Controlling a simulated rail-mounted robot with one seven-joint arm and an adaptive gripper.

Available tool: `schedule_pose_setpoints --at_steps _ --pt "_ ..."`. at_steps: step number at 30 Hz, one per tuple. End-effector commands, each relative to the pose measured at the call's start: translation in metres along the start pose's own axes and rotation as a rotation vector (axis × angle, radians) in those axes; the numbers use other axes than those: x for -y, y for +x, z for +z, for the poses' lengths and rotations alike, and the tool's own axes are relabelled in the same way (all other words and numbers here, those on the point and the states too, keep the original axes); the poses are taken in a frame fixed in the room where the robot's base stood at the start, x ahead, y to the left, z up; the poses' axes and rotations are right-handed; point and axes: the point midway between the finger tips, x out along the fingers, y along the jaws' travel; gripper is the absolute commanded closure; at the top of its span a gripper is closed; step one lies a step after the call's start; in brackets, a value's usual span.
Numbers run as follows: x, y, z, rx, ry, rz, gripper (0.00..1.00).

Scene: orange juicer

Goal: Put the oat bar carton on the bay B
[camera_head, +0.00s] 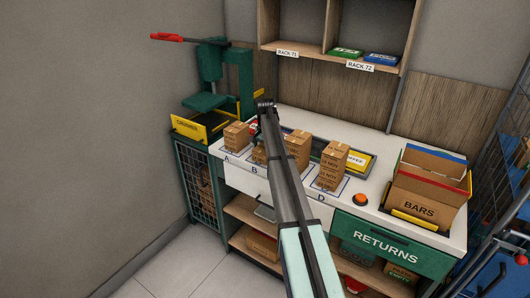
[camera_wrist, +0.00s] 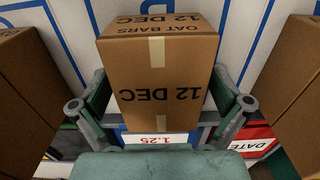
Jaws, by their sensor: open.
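The oat bar carton (camera_wrist: 160,85), a brown box with tape, printed "OAT BARS" and "12 DEC", fills the middle of the wrist view. Its print reads upside down. My gripper (camera_wrist: 162,98) is open, with one green-grey finger on each side of the carton; I cannot tell whether they touch it. In the head view my arm hides the gripper, and I cannot tell for sure which carton is the oat bar one. The bay B mark (camera_head: 254,170) is on the white counter, with a partly hidden brown carton (camera_head: 258,154) just behind it.
Other cartons stand at A (camera_head: 237,135), at D (camera_head: 333,166) and in between (camera_head: 298,147). In the wrist view, cartons flank closely left (camera_wrist: 25,85) and right (camera_wrist: 292,95).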

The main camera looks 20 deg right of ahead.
Motion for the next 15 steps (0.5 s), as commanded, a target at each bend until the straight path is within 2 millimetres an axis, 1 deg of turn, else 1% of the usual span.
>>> schedule_pose_setpoints --at_steps 5,8,11,15 --pt "0.0 -0.007 0.0 0.0 0.0 0.0 0.0" --pt "0.001 -0.018 -0.001 -0.001 0.0 -0.001 0.0" --pt "0.001 -0.035 -0.001 -0.002 0.0 -0.001 0.0" --pt "0.001 -0.063 -0.001 -0.002 0.0 -0.002 0.0"
